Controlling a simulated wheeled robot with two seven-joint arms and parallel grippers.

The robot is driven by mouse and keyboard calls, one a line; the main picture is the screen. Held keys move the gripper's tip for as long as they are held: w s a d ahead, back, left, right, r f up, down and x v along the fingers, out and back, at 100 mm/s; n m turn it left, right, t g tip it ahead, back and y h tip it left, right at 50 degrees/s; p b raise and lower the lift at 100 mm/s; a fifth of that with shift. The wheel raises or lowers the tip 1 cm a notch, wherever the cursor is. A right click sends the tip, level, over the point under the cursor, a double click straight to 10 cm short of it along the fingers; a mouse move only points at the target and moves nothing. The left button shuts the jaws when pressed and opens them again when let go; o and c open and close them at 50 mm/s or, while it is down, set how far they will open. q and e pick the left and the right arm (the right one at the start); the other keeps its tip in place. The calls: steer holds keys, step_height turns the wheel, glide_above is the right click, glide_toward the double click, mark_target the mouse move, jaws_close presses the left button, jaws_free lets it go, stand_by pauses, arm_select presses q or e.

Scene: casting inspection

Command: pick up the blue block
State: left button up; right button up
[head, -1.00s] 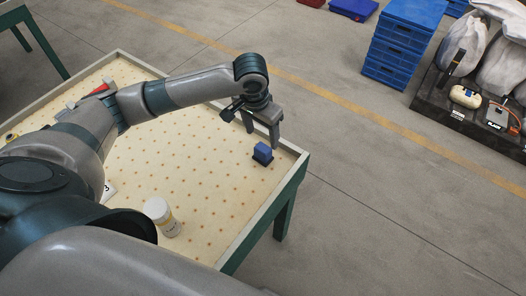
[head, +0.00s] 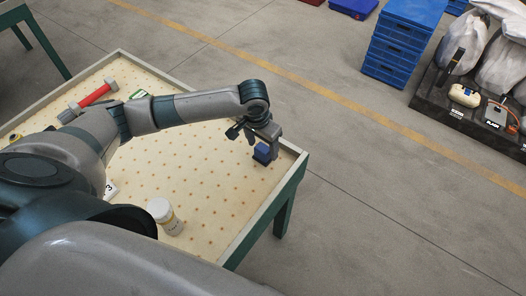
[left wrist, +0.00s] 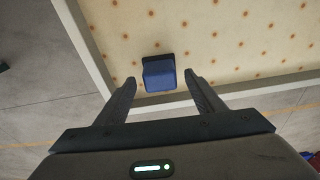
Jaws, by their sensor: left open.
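The blue block (head: 262,151) sits on the dotted table top near its right corner, on a small dark base. It also shows in the left wrist view (left wrist: 159,74), just beyond and between the fingertips. My left gripper (head: 263,148) is right at the block in the head view, and its fingers partly cover the block there. In the left wrist view the left gripper (left wrist: 160,82) is open, with one finger on each side and gaps between them and the block. My right gripper is not in view.
The table has a raised pale rim (head: 245,226) close to the block. A white jar (head: 164,214) stands near the front, and a red-handled tool (head: 95,95) lies at the back left. Blue crates (head: 402,40) are stacked on the floor beyond. The middle of the table is clear.

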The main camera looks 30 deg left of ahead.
arm_select(q)
steer(key=shift+w+f, duration=0.1)
steer(key=shift+f, duration=1.35)
steer(key=c, duration=1)
